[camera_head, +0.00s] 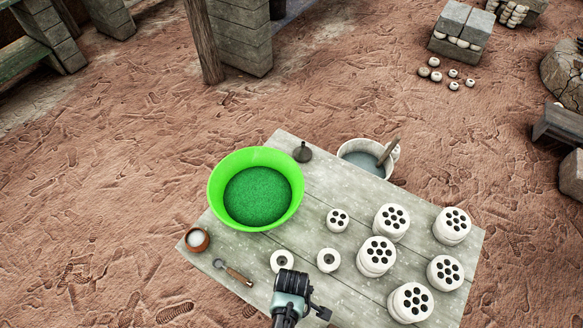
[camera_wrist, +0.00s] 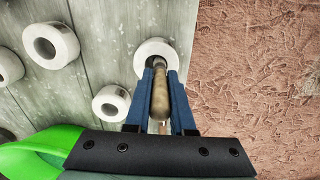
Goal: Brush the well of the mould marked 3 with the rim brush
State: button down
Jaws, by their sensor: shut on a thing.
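My gripper (camera_wrist: 160,85) is shut on a wooden-handled tool (camera_wrist: 160,100), which I take for the rim brush. Its bristles cannot be made out. In the wrist view the far end of the tool lies in line with a white round mould (camera_wrist: 143,50), partly hidden by the fingers; I cannot tell whether they touch. More white ring-shaped moulds show to its left (camera_wrist: 50,45) and below left (camera_wrist: 110,103). In the head view, two single-hole moulds (camera_head: 272,261) (camera_head: 329,268) stand near my gripper. No mark 3 is readable on any mould.
A green bowl (camera_head: 215,195) of green grains stands on the grey plank table (camera_head: 310,215). Several many-holed white pieces (camera_head: 377,268) fill its right side. A brown pot (camera_head: 197,240), a wooden-handled tool (camera_head: 238,275) and a dark funnel-like object (camera_head: 302,153) lie left and back. A bucket (camera_head: 350,148) stands behind.

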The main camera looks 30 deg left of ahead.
notch_tip(320, 180, up, 8)
jog(key=p, duration=0.8)
dwell(0.3)
dwell(0.4)
